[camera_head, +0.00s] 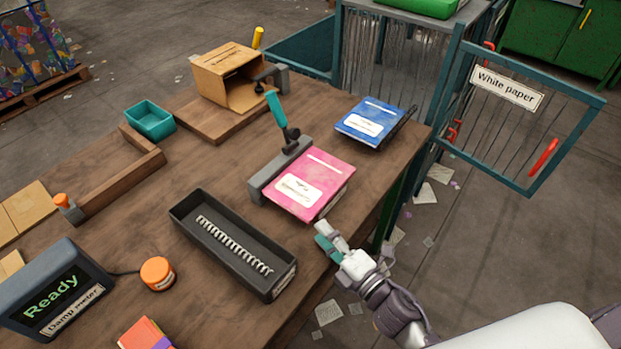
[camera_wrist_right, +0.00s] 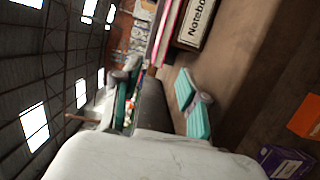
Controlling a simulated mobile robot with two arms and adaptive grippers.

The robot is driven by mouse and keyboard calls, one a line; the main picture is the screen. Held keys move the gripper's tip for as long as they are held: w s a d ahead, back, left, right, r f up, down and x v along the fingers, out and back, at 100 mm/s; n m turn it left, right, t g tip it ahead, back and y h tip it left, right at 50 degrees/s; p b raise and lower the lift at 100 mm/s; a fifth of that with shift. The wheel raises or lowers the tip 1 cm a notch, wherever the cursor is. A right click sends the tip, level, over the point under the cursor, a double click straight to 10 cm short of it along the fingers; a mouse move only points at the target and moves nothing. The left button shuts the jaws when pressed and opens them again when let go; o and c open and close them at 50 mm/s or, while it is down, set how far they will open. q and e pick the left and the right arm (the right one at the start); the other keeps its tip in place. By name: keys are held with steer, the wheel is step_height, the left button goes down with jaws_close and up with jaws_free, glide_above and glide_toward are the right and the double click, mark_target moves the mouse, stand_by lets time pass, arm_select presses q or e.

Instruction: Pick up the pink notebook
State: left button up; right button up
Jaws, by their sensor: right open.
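The pink notebook (camera_head: 312,184) lies flat on the wooden table near its right edge, with a white label on its cover. Its left edge meets a grey clamp bar (camera_head: 279,170) with a teal lever (camera_head: 276,108). My right gripper (camera_head: 328,242) is just off the table's edge, below and apart from the notebook. In the right wrist view its teal-padded fingers (camera_wrist_right: 158,100) are spread with nothing between them. A pink strip beyond them (camera_wrist_right: 165,36) looks like the notebook's edge. My left gripper is not in view.
A dark tray (camera_head: 188,212) holding a metal spring stands left of my right gripper. A blue notebook (camera_head: 369,122) lies behind the pink one. A cardboard box (camera_head: 228,80) stands farther back. A wire cage with a "White paper" sign (camera_head: 507,88) stands beyond the table.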

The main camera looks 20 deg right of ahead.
mark_target(295, 206)
steer(key=x, duration=0.5)
steer(key=shift+p, duration=0.3)
steer(key=x, duration=0.2)
steer(key=p+x, duration=0.1)
steer(key=x, duration=0.2)
steer(key=shift+s+a, duration=0.1)
steer(key=shift+a, duration=0.3)
steer(key=shift+r, duration=0.1)
jaws_close()
